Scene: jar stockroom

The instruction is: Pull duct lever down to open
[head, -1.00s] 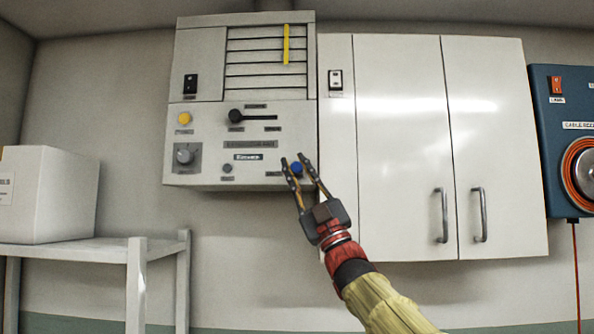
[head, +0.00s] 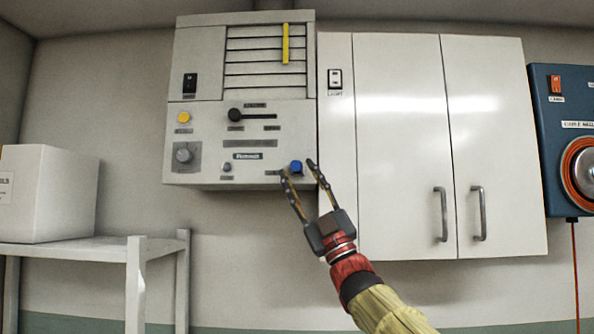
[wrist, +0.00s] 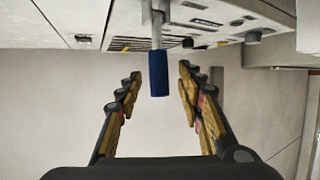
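A lever with a blue grip (head: 296,167) sticks out from the lower right of the grey wall panel (head: 210,140). In the wrist view its blue grip (wrist: 158,75) hangs from a metal stem, between my two fingers. My gripper (head: 298,169) is open just below the panel, with one finger on each side of the blue grip. It also shows in the wrist view (wrist: 159,78), with gaps between both fingers and the grip. Which lever is the duct lever cannot be read from the labels.
A white cabinet (head: 400,150) adjoins at right. A shelf with a box (head: 55,195) stands at left.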

